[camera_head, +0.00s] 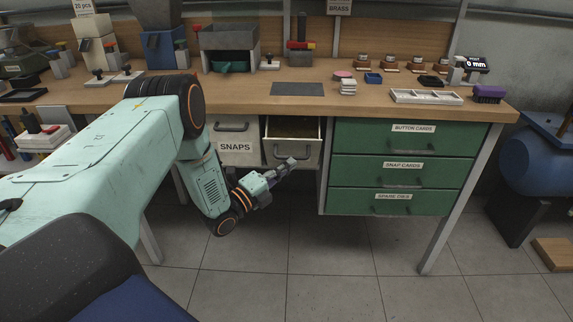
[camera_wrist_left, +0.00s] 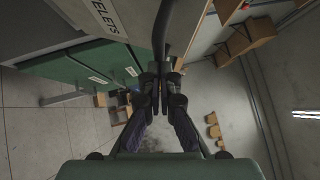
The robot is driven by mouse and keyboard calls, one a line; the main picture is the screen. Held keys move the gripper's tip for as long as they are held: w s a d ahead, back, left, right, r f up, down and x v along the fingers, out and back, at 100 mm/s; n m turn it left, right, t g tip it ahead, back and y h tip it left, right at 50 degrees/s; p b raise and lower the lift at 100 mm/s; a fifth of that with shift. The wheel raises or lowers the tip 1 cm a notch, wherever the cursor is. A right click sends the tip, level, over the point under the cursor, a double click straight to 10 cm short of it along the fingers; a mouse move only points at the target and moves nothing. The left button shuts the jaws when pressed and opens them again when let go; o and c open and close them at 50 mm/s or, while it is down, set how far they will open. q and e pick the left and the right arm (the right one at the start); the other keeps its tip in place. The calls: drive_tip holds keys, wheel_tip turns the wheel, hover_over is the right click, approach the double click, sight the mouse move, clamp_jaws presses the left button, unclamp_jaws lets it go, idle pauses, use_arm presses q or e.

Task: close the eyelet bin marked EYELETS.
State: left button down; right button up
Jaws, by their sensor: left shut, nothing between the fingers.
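The eyelet bin (camera_head: 311,153) is a pale bin under the bench, just right of the SNAPS bin (camera_head: 235,155). It stands pulled out, with its open top showing. In the left wrist view its pale front (camera_wrist_left: 120,18) carries a label of which "ELETS" can be read, and a dark curved handle (camera_wrist_left: 162,30) stands out ahead of the fingers. My left gripper (camera_head: 291,162) is shut and empty, in front of the bin's face near its handle. I cannot tell whether the fingertips touch it. My right gripper is in neither view.
Green drawers (camera_head: 385,174) marked BUTTON CARDS, SNAP CARDS and SPARE DIES stand shut right of the bin. The wooden benchtop (camera_head: 250,104) above holds tools and trays. The tiled floor (camera_head: 330,270) in front is clear. A blue tank (camera_head: 540,165) stands at right.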

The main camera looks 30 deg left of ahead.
sight(290, 141)
use_arm(q)
drive_tip(key=w+r+p, duration=0.1)
drive_tip(key=p, duration=0.1)
drive_tip(key=w+a+r+n+g+p, duration=0.1)
drive_tip(key=r+p, duration=0.1)
drive_tip(key=w+a+r+n+p, duration=0.1)
drive_tip(key=p, duration=0.1)
drive_tip(key=shift+w+a+r+g, duration=0.2)
drive_tip(key=shift+w+r+g, duration=0.15)
drive_tip(key=shift+w+g, duration=0.05)
drive_tip(key=shift+w+a+r+n+g+y+p, duration=0.3)
drive_tip(key=shift+w+a+n+g+p, duration=0.1)
drive_tip(key=shift+w+n+p, duration=0.15)
drive_tip(key=shift+w+a+r, duration=0.2)
drive_tip(key=shift+w+a, duration=0.2)
drive_tip(key=shift+w, duration=0.4)
drive_tip(key=shift+r, duration=0.15)
drive_tip(key=shift+d, duration=0.1)
